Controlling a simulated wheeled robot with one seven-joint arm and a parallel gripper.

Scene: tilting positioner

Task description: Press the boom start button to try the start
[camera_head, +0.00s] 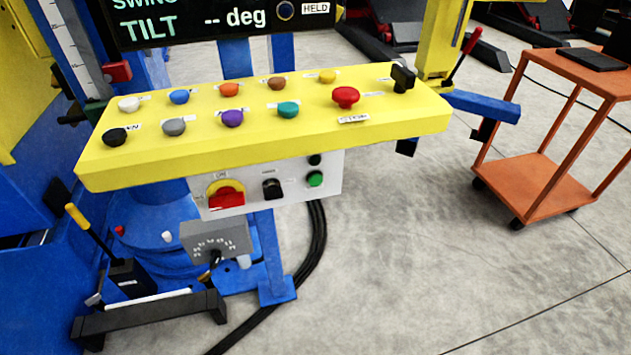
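A yellow control panel (270,146) carries several coloured buttons in two rows. The back row has a white button (129,104), a blue button (179,97), an orange button (229,89), a brown button (277,83) and a yellow button (327,76). The front row has a black button (115,136), a grey button (173,127), a purple button (232,118) and a teal button (288,109). The small labels are too blurred to tell which is boom start. A green button (315,179) sits on the white box below. My gripper is not in view.
A red mushroom button (346,97) and a black selector (403,77) are at the panel's right. The white box has a red-yellow rotary switch (225,194). The display (220,20) reads "TILT -- deg". An orange cart (550,185) stands right; floor between is clear.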

